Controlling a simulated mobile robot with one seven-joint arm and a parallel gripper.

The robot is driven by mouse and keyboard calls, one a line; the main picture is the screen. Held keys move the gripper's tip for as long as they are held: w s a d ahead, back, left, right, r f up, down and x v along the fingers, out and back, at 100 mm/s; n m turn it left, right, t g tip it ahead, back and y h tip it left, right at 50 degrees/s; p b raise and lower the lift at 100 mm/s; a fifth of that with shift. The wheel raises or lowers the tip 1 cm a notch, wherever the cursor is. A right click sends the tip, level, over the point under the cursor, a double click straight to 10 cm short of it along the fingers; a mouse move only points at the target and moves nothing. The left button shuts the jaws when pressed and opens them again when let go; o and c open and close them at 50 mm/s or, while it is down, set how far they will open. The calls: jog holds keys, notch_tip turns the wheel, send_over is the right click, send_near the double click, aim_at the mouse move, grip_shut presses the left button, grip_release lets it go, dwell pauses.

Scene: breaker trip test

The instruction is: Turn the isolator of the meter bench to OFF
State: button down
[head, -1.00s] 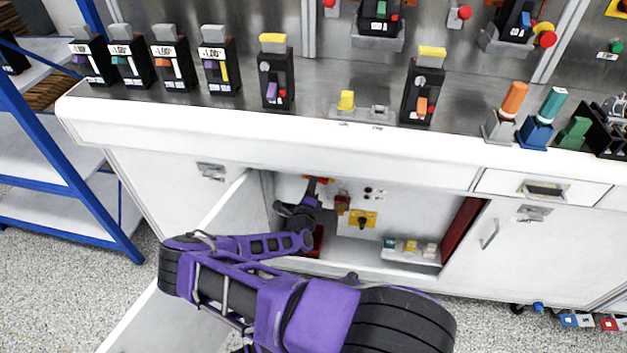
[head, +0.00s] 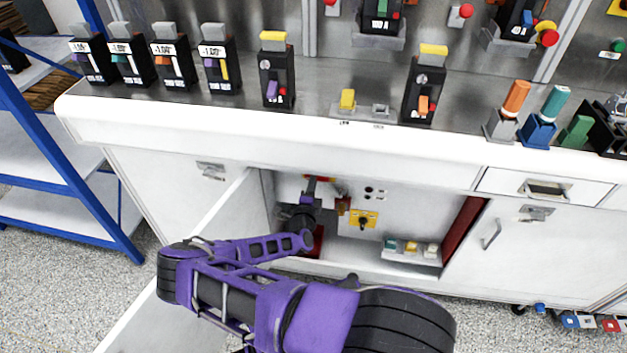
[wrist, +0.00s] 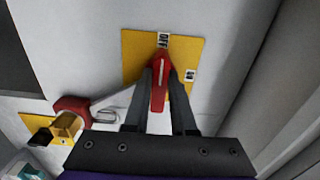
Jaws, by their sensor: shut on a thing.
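The isolator has a red handle (wrist: 160,85) with a white line on a yellow plate (wrist: 186,52), inside the open cabinet under the bench. The plate has an OFF label (wrist: 163,41) at the top and an ON label (wrist: 190,75) at the right. The handle's white line points up at the OFF label. My gripper (wrist: 159,88) is shut on the red handle, one finger on each side. In the head view my gripper (head: 310,190) reaches into the cabinet and hides most of the isolator.
A red padlock-like piece (wrist: 72,108) with a metal loop hangs beside the isolator. A yellow plate with a black knob (head: 362,221) is to its right. The open door (head: 190,260) stands left of my arm.

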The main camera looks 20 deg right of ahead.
jog(key=c, duration=0.7)
grip_release()
jog(key=shift+c, duration=0.2)
jog(key=shift+s, duration=0.1)
jog(key=p+v, duration=0.1)
jog(key=v, duration=1.6)
jog(key=shift+s+a, duration=0.1)
jog(key=shift+a, duration=0.05)
